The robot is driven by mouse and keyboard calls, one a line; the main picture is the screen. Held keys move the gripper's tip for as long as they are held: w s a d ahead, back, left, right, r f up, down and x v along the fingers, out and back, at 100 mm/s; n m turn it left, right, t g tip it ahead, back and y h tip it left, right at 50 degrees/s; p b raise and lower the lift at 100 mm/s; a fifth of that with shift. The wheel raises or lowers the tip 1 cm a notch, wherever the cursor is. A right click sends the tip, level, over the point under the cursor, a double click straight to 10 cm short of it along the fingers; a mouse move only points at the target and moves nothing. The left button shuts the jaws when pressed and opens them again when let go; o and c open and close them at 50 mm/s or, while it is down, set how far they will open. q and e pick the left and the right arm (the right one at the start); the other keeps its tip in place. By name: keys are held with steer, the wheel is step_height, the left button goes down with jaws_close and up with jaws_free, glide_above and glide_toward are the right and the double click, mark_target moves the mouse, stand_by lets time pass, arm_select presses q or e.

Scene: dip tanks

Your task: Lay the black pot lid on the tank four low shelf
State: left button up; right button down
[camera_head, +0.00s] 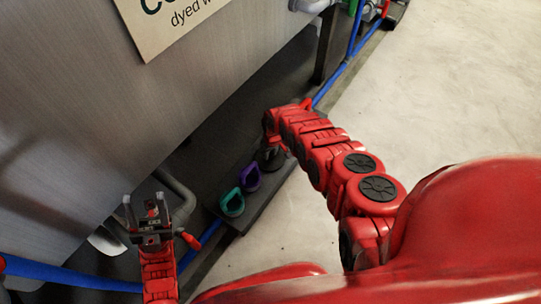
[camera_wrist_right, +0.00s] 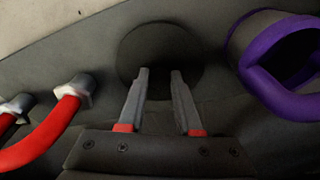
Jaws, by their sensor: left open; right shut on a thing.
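A black pot lid (camera_head: 270,161) is at the far end of the dark low shelf (camera_head: 262,206) beside the tank, in the head view. It also shows as a dark disc in the right wrist view (camera_wrist_right: 160,42), flat against the dark surface. My right gripper (camera_head: 273,146) is over the lid and shut on it, its two fingers (camera_wrist_right: 160,75) a little apart. The part between the fingers is hard to make out, dark on dark. My left gripper (camera_head: 147,212) is open and empty, left of the shelf, fingers pointing up.
A red valve handle (camera_wrist_right: 40,135) lies left of the fingers. The tank wall (camera_head: 110,110) bounds the left; open floor (camera_head: 440,100) is right.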

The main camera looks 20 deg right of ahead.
steer(key=shift+f, duration=0.1)
steer(key=c, duration=0.6)
jaws_free()
